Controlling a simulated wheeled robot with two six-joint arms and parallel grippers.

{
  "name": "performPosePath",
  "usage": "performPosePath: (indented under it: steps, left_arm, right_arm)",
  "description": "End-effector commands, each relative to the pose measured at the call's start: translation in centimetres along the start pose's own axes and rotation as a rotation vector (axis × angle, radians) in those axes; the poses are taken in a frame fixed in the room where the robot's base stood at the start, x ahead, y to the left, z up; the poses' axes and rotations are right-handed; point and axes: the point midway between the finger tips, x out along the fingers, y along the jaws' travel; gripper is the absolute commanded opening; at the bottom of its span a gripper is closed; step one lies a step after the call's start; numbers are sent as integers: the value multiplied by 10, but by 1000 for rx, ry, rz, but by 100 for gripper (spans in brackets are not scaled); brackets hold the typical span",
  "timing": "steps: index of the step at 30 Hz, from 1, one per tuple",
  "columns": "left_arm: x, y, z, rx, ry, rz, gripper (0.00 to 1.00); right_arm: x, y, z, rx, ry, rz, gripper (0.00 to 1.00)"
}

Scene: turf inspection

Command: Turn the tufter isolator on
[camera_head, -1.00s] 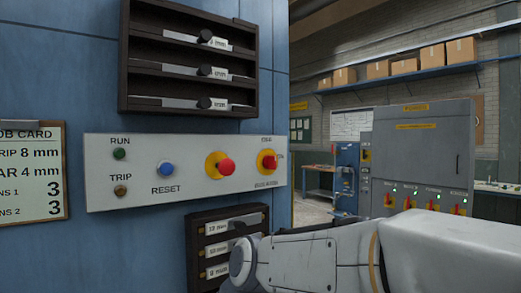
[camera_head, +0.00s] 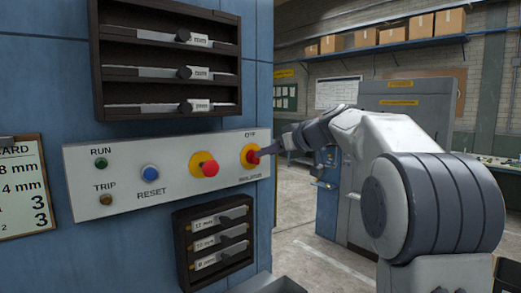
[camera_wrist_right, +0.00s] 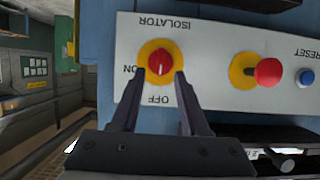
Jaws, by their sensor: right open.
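The isolator is a red rotary knob on a yellow disc (camera_head: 250,155) at the right end of the pale control panel (camera_head: 130,185). The right wrist view, upside down, shows the knob (camera_wrist_right: 160,62) with its pale mark lined up toward the OFF label; ON is at its side. My right gripper (camera_head: 263,152) is open at the knob. In the right wrist view its two fingertips (camera_wrist_right: 160,76) lie either side of the knob's lower part, over the yellow disc. I cannot tell whether they touch it. My left gripper is in neither view.
A red mushroom button (camera_head: 208,168) and a blue RESET button (camera_head: 150,173) sit left of the isolator. Dark racks hang above (camera_head: 170,15) and below (camera_head: 180,240) the panel. A job card (camera_head: 20,190) is at far left. Open floor lies to the right.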

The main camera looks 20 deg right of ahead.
Motion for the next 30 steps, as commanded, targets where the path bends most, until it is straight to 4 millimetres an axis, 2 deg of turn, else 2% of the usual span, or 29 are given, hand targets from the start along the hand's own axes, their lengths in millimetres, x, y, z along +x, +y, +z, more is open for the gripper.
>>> performPosePath:
  steps: [1, 3, 9, 19, 20, 21, 23, 30]
  left_arm:
    - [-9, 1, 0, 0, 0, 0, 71]
    - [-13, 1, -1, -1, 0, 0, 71]
    - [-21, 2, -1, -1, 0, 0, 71]
    - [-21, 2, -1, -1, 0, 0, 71]
    - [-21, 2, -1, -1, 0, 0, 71]
    - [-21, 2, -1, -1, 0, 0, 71]
    - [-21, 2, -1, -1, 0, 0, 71]
    - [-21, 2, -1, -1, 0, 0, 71]
  right_arm:
    - [10, -1, -3, 1, -4, -4, 45]
    - [21, -1, -2, 2, -4, -3, 45]
    - [42, -1, -1, 1, -2, -1, 45]
    - [46, -1, 0, 0, -1, 0, 45]
    - [45, 0, 0, 0, -1, 0, 37]
    - [45, 0, 0, 0, -1, 0, 22]
    - [45, 0, 0, 0, -1, 1, 0]
    - [44, 2, 1, 3, 0, 2, 0]
